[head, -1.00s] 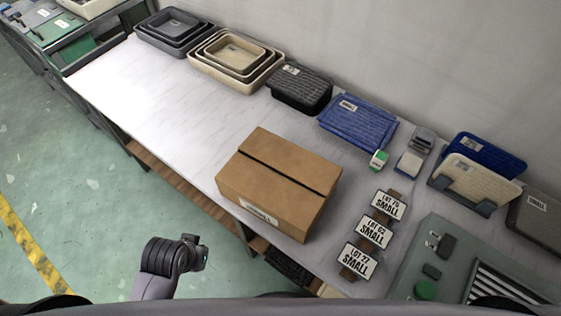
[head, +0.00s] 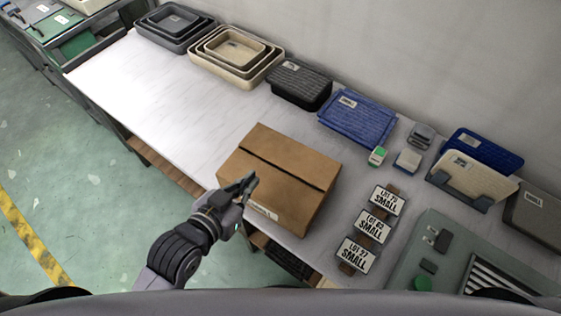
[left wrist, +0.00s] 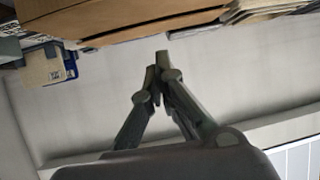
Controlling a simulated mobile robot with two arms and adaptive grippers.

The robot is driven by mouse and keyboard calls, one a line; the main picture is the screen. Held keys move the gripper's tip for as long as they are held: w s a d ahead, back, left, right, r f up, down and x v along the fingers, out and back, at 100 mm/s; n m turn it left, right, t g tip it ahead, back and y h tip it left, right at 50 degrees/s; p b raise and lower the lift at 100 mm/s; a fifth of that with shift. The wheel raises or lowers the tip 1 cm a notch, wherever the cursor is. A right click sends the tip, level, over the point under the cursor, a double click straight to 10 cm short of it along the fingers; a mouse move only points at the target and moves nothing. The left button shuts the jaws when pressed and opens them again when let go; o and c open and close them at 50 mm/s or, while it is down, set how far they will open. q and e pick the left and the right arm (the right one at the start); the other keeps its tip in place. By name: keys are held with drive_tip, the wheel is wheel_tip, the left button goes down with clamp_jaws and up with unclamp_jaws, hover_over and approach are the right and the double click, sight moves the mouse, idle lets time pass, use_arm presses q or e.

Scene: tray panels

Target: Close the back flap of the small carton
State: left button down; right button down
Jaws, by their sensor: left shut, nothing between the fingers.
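The small brown carton (head: 285,170) stands on the white table in the head view, with a white label on its front side. Its top shows two panels lying about flat, the back flap (head: 292,153) beyond a dark seam and a front panel this side of it. I cannot tell whether the back flap is fully down. My left gripper (head: 249,181) is shut and empty at the carton's front left, overlapping its front edge in the picture; contact is unclear. In the left wrist view the fingertips (left wrist: 158,62) are together, below the brown carton (left wrist: 130,20). My right gripper is not visible.
Nested beige trays (head: 238,76), a black tray (head: 300,88) and blue panels (head: 357,118) line the wall. Label plates (head: 373,227) lie right of the carton. A grey-green panel (head: 440,240) is farther right. The table left of the carton is clear.

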use_arm(q)
drive_tip(key=d+r+h, duration=0.1)
drive_tip(key=d+r, duration=0.1)
drive_tip(key=p, duration=0.3)
hover_over(280, 172)
drive_tip(key=shift+m+t, duration=0.3)
drive_tip(key=shift+t, duration=0.1)
wheel_tip(280, 172, down, 6)
drive_tip(key=shift+w+d+r, duration=0.15)
drive_tip(key=shift+r, duration=0.05)
drive_tip(key=shift+f, duration=0.7)
drive_tip(key=shift+f, duration=0.15)
